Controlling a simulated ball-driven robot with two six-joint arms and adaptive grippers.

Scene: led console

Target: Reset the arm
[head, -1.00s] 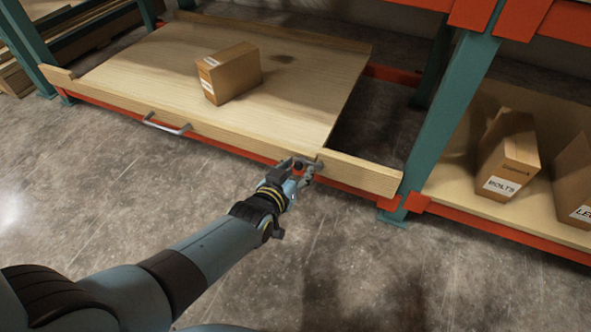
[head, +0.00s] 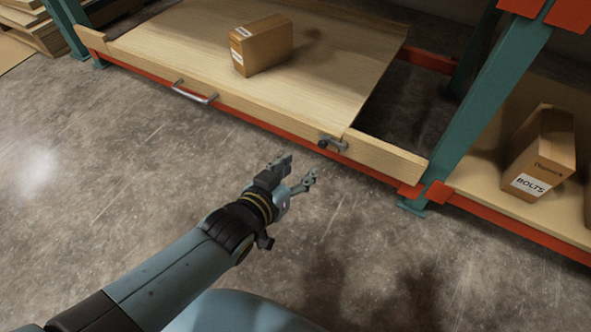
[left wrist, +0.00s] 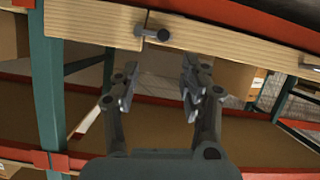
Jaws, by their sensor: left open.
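My left arm reaches in from the lower left of the head view. My left gripper (head: 298,172) is open and empty over the bare floor, apart from the wooden drawer front (head: 255,118). A small dark latch (head: 332,143) sits on the wood near the right end of that front, just beyond the gripper. The left wrist view shows both open fingers (left wrist: 157,88) with nothing held between them, and the latch (left wrist: 153,34) on the wood above. My right gripper is not in view.
A cardboard box (head: 262,45) stands on the pulled-out wooden board. A metal handle (head: 195,92) is on the front. A teal post (head: 485,110) and a box marked BOLTS (head: 545,150) are at right. Concrete floor (head: 130,170) in front is clear.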

